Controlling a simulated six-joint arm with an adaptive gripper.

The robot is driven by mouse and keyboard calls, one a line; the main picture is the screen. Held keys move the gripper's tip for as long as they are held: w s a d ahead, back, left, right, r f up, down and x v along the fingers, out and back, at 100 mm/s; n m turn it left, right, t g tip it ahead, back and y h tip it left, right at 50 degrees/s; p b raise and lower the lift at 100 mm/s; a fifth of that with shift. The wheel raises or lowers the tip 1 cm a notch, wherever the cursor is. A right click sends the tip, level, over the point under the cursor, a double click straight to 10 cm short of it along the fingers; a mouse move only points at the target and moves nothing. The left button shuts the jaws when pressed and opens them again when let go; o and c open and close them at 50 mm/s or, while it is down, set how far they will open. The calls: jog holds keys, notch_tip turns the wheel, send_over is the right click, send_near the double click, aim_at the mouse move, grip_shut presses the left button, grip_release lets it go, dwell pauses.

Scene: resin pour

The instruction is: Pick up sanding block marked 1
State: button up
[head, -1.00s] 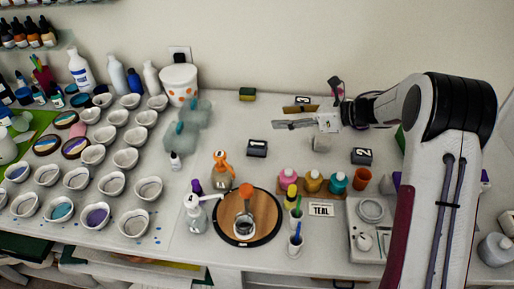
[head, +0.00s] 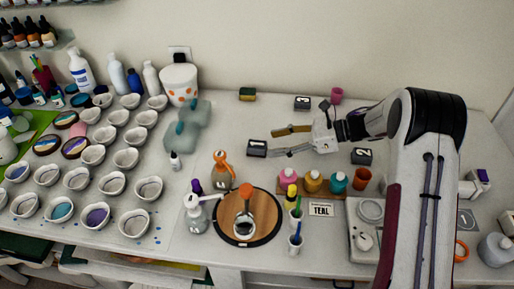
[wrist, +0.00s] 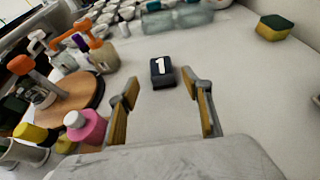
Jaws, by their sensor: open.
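The sanding block marked 1 (head: 257,148) is a small dark block with a light top label, lying on the white table. In the wrist view the block (wrist: 162,72) shows a white 1 and lies ahead of my fingertips, roughly between their lines. My gripper (head: 282,142) is open and empty, with its fingers pointing left just right of the block. In the wrist view my gripper (wrist: 162,88) has its two fingers spread wide. Two other dark blocks, one marked 2 (head: 362,156) and another farther back (head: 302,103), lie to the right.
A green and yellow sponge (head: 247,94) lies at the back. Paint bottles (head: 314,182) and a round wooden board (head: 262,232) stand in front of my gripper. Clear bottle-like forms (head: 187,130) lie to the left. The table around block 1 is clear.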

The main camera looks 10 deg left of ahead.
aim_at(261, 145)
jog(key=shift+a+f, duration=0.25)
jog(key=shift+a, duration=0.35)
jog(key=shift+a, duration=0.1)
jog(key=shift+x, duration=2.55)
jog(key=shift+w, duration=0.2)
jog(key=shift+r, duration=0.1)
jog(key=c, duration=1.2)
